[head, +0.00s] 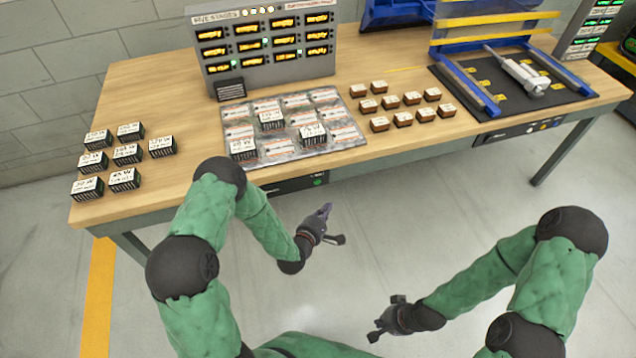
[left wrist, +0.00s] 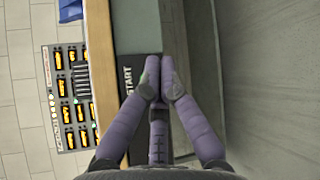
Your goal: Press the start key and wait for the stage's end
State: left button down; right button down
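The start key (head: 318,181) shows as a small green spot on the dark panel at the table's front edge. In the left wrist view the START label (left wrist: 127,82) is readable, and a bit of green (left wrist: 146,72) shows beside my fingertips, which partly cover it. My left gripper (head: 326,209) is empty, its fingers together, below and in front of that panel. The head view shows a gap between fingertips and key.
A grey display board (head: 225,75) with amber readouts and a few green lights stands at the back. A slotted tray (head: 290,145) holds three labelled blocks. More blocks (head: 127,153) stand left, small brown ones (head: 403,119) right, near a blue-framed fixture (head: 465,85).

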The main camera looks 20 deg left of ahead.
aim_at(317, 182)
pick_arm(q)
jog(key=w+a+b, duration=0.1)
jog(key=w+a, duration=0.3)
jog(key=w, duration=0.2)
jog(key=shift+w+a+b, duration=0.25)
jog(key=shift+b, duration=0.15)
jog(key=shift+w, duration=0.1)
dwell(1.2)
jog(key=shift+w+a, duration=0.2)
jog(key=shift+w+a+b, duration=0.2)
jog(key=shift+w+b, duration=0.1)
jog(key=shift+b, duration=0.1)
dwell(0.9)
jog(key=shift+s+d, duration=0.4)
jog(key=shift+s, duration=0.25)
